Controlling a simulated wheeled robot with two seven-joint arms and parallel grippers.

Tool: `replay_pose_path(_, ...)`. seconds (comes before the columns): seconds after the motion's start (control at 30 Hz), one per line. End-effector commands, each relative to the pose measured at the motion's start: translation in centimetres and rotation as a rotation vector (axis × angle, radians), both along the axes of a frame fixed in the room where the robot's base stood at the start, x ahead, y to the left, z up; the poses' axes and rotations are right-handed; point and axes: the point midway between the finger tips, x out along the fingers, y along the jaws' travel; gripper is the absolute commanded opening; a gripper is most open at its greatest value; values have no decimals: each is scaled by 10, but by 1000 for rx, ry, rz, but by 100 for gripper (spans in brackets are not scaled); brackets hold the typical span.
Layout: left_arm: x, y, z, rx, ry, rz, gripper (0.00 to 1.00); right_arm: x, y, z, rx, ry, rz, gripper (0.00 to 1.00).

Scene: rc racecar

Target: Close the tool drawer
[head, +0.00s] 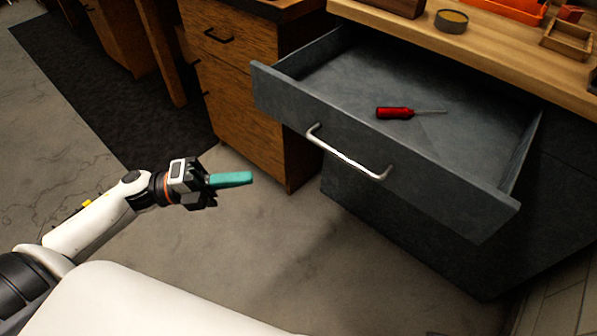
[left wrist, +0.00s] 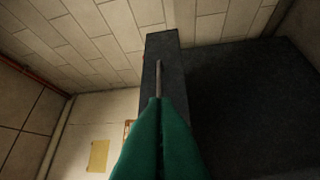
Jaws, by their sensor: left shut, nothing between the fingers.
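The grey tool drawer (head: 440,190) stands pulled well out from under the wooden worktop. Its silver bar handle (head: 345,155) is on the front panel. A red-handled screwdriver (head: 395,112) lies inside on the drawer floor. My left gripper (head: 250,178) is to the left of the drawer front, its teal fingers shut together and empty, pointing toward the right. In the left wrist view the shut teal fingers (left wrist: 158,105) show in front of a dark panel (left wrist: 162,52), with a thin metal bar beyond their tips. My right gripper is not in view.
A wooden drawer cabinet (head: 240,95) stands left of the grey drawer. The worktop (head: 470,45) holds a round tin (head: 451,20), a small wooden box (head: 566,38) and an orange tray (head: 510,8). A dark mat (head: 90,85) lies at left. Bare floor is clear before the drawer.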

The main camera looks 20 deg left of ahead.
Motion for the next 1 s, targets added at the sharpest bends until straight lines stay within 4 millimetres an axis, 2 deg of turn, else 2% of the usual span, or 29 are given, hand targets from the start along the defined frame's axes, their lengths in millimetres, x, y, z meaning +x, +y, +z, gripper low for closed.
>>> replay_pose_path(0.17, 7, -18, 5, 0, -6, -6, 0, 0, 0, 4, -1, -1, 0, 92)
replay_pose_path(0.37, 25, -56, 12, -2, -8, -5, 0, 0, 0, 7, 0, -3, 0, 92)
replay_pose_path(0.57, 43, -93, 19, -2, -8, -3, 0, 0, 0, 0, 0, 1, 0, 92)
replay_pose_path(0.8, 70, -100, 22, -1, -4, 0, 0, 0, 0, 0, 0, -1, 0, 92)
replay_pose_path(1.0, 77, -103, 23, -1, 0, 0, 0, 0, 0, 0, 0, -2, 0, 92)
